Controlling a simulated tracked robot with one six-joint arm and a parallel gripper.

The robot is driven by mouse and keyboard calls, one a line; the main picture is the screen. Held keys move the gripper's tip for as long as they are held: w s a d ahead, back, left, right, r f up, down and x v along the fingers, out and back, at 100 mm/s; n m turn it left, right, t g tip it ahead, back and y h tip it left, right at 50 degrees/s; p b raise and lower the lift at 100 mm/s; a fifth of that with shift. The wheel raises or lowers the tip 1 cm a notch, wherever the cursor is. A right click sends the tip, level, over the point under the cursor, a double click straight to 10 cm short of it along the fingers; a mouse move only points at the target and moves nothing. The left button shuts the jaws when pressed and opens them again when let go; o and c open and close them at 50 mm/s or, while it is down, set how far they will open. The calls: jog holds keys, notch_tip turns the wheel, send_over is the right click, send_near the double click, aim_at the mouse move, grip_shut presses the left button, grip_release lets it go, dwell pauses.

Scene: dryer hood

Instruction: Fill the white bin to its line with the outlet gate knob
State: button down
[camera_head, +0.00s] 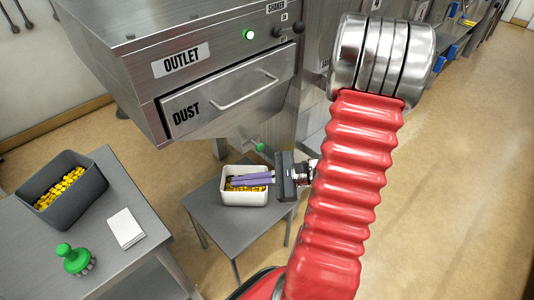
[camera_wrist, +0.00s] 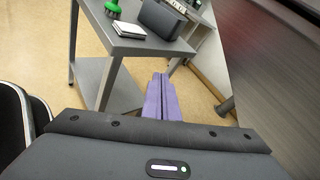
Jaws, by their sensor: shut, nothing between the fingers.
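The white bin (camera_head: 245,200) stands on a small grey table below the steel machine, with yellow pieces in it. Its fill line cannot be made out. The green outlet gate knob (camera_head: 260,147) is on a short rod under the machine, above and behind the bin in the picture. My gripper (camera_head: 232,181) has purple fingers, which cross over the bin's opening in the picture and hide part of the contents. The fingers are together and empty, apart from the knob. In the wrist view, my gripper (camera_wrist: 160,76) shows its two fingers side by side; bin and knob are not in that view.
A dark bin (camera_head: 62,190) of yellow pieces, a white pad (camera_head: 125,228) and a green-handled brush (camera_head: 75,260) are on the left table (camera_head: 100,275). The dust drawer (camera_head: 230,95) is shut. A green lamp (camera_head: 249,35) is lit. Open floor lies at right.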

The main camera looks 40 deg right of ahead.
aim_at(262, 149)
jog(key=s+d+f+m+t+h, duration=0.2)
jog(key=d+f+m+t+h, duration=0.1)
jog(key=d, duration=0.6)
jog(key=s+d+f+m+t+h, duration=0.3)
jog(key=d+f+m+t+h, duration=0.1)
jog(key=d+m+h, duration=0.3)
jog(key=d+f+m, duration=0.1)
jog(key=m, duration=0.1)
jog(key=shift+s+d+f+m, duration=0.15)
jog(key=shift+d+m, duration=0.25)
jog(key=shift+w+a, duration=0.2)
jog(key=shift+w, duration=6.8)
jog(key=shift+d, duration=0.1)
